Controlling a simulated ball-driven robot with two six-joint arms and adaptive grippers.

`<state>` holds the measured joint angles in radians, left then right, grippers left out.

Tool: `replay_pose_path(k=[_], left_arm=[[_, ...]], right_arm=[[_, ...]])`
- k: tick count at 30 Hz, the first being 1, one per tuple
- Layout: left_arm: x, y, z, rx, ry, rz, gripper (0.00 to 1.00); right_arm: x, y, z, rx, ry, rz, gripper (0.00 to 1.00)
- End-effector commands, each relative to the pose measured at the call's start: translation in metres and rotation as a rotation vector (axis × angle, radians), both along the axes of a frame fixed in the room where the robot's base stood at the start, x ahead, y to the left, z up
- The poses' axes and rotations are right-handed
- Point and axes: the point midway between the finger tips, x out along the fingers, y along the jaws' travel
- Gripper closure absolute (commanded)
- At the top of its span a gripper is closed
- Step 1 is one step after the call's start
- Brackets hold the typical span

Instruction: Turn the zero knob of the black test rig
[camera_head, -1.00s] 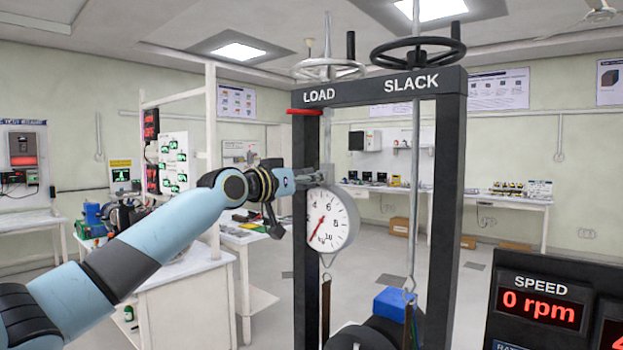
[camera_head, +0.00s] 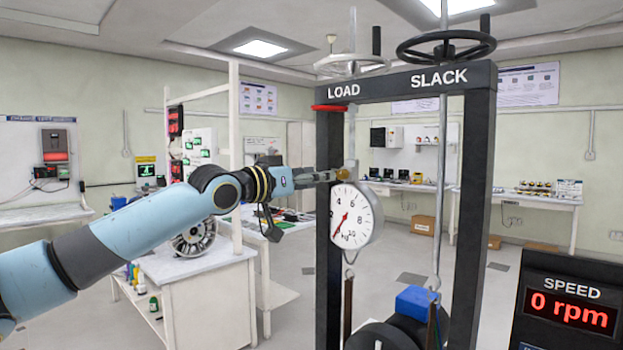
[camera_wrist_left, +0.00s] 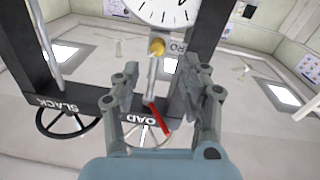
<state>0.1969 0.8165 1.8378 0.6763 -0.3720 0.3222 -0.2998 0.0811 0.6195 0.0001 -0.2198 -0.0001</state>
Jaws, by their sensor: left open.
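The black test rig (camera_head: 479,185) stands right of centre, with a white round dial gauge (camera_head: 356,216) hanging in its frame. The small brass zero knob (camera_head: 342,174) sits at the top of the gauge; it also shows in the left wrist view (camera_wrist_left: 156,46), beside a label partly hidden by a finger. My left gripper (camera_head: 333,175) reaches in from the left, level with the knob. In the wrist view its open jaws (camera_wrist_left: 158,76) are apart and empty, with the knob showing beyond the tips, roughly between them. Contact is not visible. My right gripper is out of view.
The rig's left post (camera_head: 328,240) stands close by my left gripper. Above are the LOAD handwheel (camera_head: 350,64), a red strip (camera_head: 329,108) and the black SLACK handwheel (camera_head: 446,46). A blue block (camera_head: 415,302) sits low in the frame. A speed display (camera_head: 570,305) stands right.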

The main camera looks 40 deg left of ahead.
Motion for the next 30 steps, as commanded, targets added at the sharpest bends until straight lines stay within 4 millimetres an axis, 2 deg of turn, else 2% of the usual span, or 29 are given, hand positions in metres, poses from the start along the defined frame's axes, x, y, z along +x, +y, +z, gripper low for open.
replay_pose_path(k=[7, 24, 26, 28, 30], left_arm=[[-0.016, 0.001, 0.000, 0.000, -0.002, -0.004, 0.56], [-0.017, 0.001, 0.000, -0.002, 0.000, -0.004, 0.56], [-0.018, -0.002, -0.006, 0.001, 0.013, -0.004, 0.56], [-0.022, -0.010, -0.024, 0.010, 0.049, -0.004, 0.56], [-0.032, -0.025, -0.055, 0.032, 0.118, -0.001, 0.56]], right_arm=[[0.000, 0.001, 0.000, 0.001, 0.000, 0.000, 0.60], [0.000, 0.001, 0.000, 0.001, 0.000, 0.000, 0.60], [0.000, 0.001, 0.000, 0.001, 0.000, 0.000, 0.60], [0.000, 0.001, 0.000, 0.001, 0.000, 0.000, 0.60], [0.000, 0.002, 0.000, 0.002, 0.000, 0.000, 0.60]])
